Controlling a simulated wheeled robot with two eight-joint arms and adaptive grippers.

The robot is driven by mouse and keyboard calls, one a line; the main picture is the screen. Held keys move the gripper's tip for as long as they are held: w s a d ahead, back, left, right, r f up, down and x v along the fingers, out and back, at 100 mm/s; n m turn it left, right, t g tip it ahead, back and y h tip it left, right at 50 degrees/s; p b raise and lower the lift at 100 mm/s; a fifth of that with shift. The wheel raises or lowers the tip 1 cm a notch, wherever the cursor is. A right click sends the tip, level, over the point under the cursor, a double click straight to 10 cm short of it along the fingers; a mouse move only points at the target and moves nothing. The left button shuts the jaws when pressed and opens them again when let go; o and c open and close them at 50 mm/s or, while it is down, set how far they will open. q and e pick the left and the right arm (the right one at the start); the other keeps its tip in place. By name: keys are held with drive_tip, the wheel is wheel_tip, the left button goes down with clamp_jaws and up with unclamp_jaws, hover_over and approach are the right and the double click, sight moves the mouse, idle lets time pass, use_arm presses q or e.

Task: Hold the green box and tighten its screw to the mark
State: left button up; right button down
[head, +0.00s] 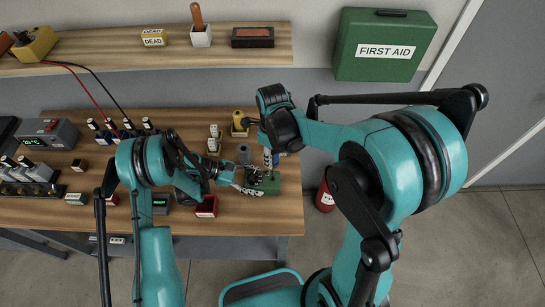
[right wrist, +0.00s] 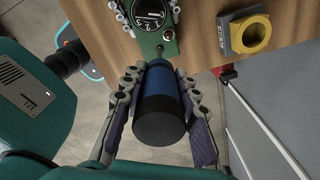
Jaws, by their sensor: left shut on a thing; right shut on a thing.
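The green box (head: 271,187) lies near the right end of the workbench, partly covered by my grippers. The right wrist view shows its green face (right wrist: 150,42) with a round black dial (right wrist: 150,13). My left gripper (head: 246,188) is shut on the box, one finger along each side; its fingers also show in the right wrist view (right wrist: 149,10). My right gripper (head: 268,160) is shut on a thick blue and black driver handle (right wrist: 158,115), standing over the box's near end.
A yellow ring on a grey block (right wrist: 252,32) stands beside the box. A shelf (head: 110,53) and a first aid case (head: 381,47) are behind. The bench's right edge is close.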

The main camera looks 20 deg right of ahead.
drive_tip(key=shift+r, duration=2.5)
use_arm(q)
drive_tip(key=o, duration=1.5)
drive_tip(key=shift+c, duration=0.2)
drive_tip(key=v, duration=1.2)
drive_tip(key=shift+f, duration=0.1)
